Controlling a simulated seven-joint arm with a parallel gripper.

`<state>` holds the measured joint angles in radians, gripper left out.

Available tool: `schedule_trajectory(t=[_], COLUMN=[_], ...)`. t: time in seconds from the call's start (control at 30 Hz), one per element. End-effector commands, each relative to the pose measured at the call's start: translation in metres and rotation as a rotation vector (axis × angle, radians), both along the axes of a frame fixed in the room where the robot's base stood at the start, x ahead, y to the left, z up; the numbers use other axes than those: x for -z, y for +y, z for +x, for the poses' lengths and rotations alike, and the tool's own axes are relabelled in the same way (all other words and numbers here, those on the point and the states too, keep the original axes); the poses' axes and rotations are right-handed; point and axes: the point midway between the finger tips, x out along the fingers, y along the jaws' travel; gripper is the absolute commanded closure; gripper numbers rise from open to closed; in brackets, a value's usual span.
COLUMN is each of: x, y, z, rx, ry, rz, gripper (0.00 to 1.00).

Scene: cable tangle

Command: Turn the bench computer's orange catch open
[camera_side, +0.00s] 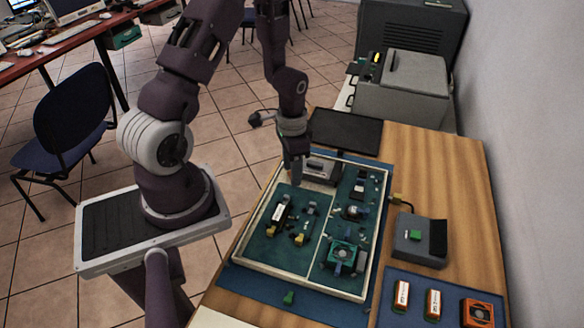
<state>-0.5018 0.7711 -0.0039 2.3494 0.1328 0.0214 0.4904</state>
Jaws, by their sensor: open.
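The bench computer looks to be the open case (236,254) with a cream rim and green boards inside, lying on a blue mat on the wooden table. Small yellow pieces show on its left board, one near the front (272,237) and one to its right (299,239). I cannot tell whether either is the orange catch, or how the catch is turned. My gripper (297,178) points down over the back left part of the case, beside a grey block (324,168). It is open; its fingertips are small and dark here, and I see nothing held.
A green-framed fan (343,256) sits in the case's front right. A grey box with a green button (419,241) stands right of the case. A blue mat at front right holds two orange-and-white modules (401,296) (433,304) and an orange fan unit (478,313). A dark screen (345,131) is behind.

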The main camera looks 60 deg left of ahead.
Motion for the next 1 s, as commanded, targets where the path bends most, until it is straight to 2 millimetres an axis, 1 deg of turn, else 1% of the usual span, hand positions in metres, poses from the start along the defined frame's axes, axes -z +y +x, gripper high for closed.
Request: schedule_trajectory(t=[0.07,0.17,0.3,0.47,0.63,0.73,1.0], x=[-0.0002,-0.0003,-0.0004,-0.0005,-0.0006,-0.0007,-0.0008], y=[0.0001,0.0001,0.0001,0.0001,-0.0001,-0.0001,0.0000], z=[0.0000,0.0000,0.0000,0.0000,0.0000,0.0000,0.0002], rx=[0.000,0.000,0.000,-0.020,-0.281,-0.381,-0.398], ry=[0.000,0.000,0.000,0.000,0.000,0.000,-0.001], rz=[0.000,0.000,0.000,0.000,0.000,0.000,0.000], gripper=[0.55,0.72,1.00,1.00,1.00,1.00,1.00])
